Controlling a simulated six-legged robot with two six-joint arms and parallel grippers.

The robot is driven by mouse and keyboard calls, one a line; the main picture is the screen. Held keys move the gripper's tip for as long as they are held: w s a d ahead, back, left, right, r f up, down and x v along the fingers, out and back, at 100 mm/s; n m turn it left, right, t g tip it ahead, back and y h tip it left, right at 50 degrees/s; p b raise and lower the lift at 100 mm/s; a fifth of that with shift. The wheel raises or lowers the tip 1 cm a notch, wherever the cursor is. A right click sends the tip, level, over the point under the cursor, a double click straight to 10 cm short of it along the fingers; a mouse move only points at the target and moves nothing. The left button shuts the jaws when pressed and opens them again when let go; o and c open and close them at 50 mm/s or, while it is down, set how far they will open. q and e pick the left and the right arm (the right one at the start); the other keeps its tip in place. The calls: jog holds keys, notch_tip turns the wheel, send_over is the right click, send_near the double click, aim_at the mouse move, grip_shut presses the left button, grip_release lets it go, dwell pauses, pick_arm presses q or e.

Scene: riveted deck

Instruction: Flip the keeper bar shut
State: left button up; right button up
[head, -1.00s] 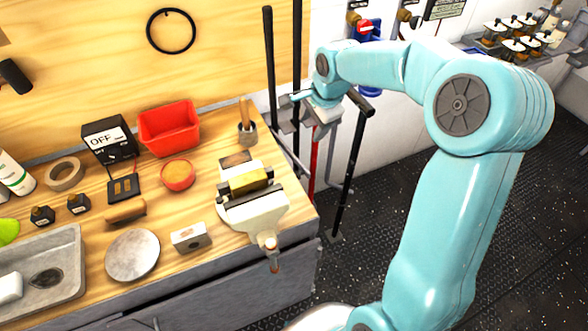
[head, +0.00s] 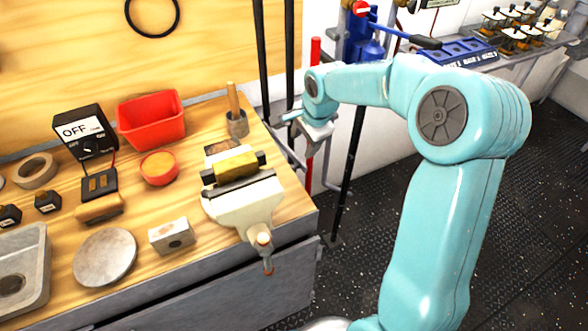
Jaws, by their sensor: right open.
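My right gripper (head: 303,130) is open, just beyond the bench's right end, close to the upright rods. Two tall black rods (head: 262,70) and a red rod (head: 315,50) stand there, and another dark rod (head: 345,185) shows below my arm. My gripper and forearm hide much of the rack around the rods. A bar with a black grip (head: 424,42) sticks out above my forearm, in front of blue fittings; it may be the keeper bar, but I cannot tell for sure. Nothing shows held in my right jaws. My left gripper is not in view.
The dark deck (head: 375,215) right of the bench is clear beside my arm.

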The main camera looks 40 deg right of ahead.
aim_at(293, 167)
jog(key=x, duration=1.4)
jog(key=shift+w+f, duration=0.1)
jog(key=shift+f, duration=0.15)
grip_shut()
